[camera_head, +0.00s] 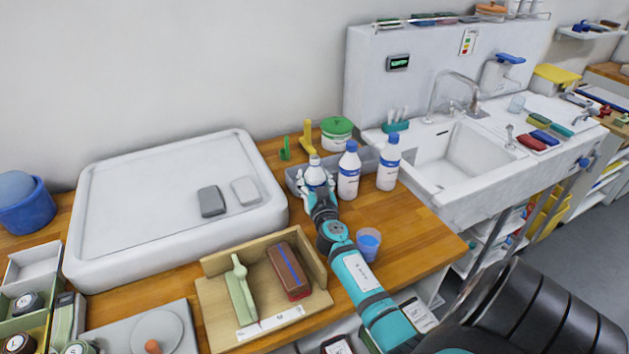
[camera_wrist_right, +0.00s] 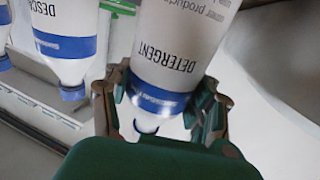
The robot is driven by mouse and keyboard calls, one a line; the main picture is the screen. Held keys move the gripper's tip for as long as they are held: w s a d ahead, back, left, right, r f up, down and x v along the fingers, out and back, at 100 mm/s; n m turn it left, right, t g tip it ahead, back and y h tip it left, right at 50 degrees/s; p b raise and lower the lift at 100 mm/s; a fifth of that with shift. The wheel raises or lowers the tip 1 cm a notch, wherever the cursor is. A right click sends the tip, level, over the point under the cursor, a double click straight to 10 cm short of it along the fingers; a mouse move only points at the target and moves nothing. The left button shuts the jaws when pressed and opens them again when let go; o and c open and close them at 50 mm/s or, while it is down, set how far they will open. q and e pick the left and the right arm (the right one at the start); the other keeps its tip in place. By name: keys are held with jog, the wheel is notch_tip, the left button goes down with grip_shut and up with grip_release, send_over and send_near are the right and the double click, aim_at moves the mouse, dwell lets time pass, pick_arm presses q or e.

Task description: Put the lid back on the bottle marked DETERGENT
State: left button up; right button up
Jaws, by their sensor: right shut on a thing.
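The bottle marked DETERGENT (camera_wrist_right: 185,45) is white with a blue band and fills the middle of the right wrist view, tilted in that picture. Its white neck end (camera_wrist_right: 148,125) shows between my fingers, with no blue cap visible on it. In the head view the bottle (camera_head: 315,174) is the leftmost of three, partly hidden by my right gripper (camera_head: 318,194). My right gripper (camera_wrist_right: 160,104) is shut on this bottle near its blue band, a finger on each side. I cannot make out a loose lid. My left gripper is not in view.
Two blue-capped bottles (camera_head: 348,172) (camera_head: 388,163) stand close on the right; one label begins DESC. A grey tray (camera_head: 294,180) lies behind. A wooden tray (camera_head: 212,310) and sink (camera_head: 455,155) flank the spot.

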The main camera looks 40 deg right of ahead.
aim_at(316, 164)
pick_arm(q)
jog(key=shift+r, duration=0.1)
pick_arm(e)
jog(key=shift+r, duration=0.25)
pick_arm(q)
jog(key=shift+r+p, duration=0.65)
jog(key=shift+p, duration=0.05)
pick_arm(e)
jog(key=shift+r, duration=1.2)
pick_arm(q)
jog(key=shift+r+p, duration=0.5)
pick_arm(e)
notch_tip(316, 164, up, 3)
jog(key=shift+r, duration=0.2)
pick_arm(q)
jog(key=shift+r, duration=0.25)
pick_arm(e)
jog(key=shift+r, duration=1.85)
jog(key=o, duration=0.9)
grip_shut()
